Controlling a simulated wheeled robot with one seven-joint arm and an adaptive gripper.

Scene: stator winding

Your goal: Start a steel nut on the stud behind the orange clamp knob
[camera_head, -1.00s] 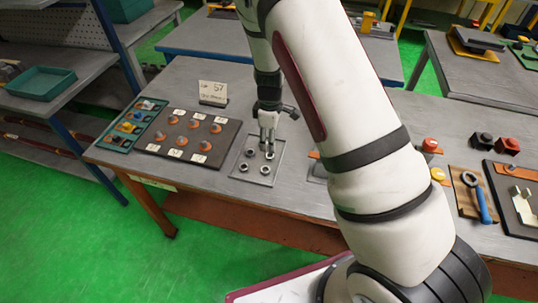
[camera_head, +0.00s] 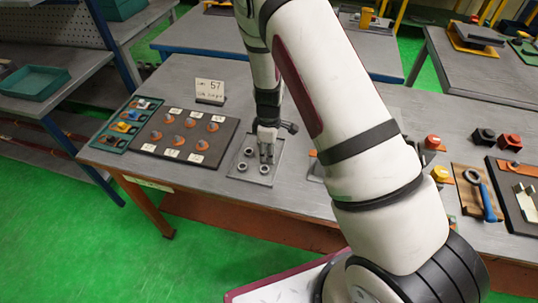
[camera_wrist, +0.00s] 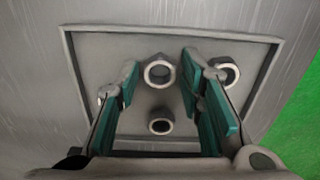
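Several steel nuts lie on a shallow grey tray (camera_head: 279,158). In the wrist view, one nut (camera_wrist: 160,71) lies near the tray's middle between my fingers, and another nut (camera_wrist: 161,121) sits below it. My gripper (camera_head: 267,157) points down over the tray, also seen in the wrist view (camera_wrist: 166,88). Its teal-padded fingers are spread and hold nothing. I cannot make out the stud behind an orange clamp knob; my arm hides part of the bench.
Left of the tray is a dark board (camera_head: 218,151) with several orange-based pieces and white labels. A green tray of small parts (camera_head: 111,139) and a card (camera_head: 210,91) stand near it. Right of my arm lie a blue ring-ended tool (camera_head: 482,196) and a red button (camera_head: 433,142).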

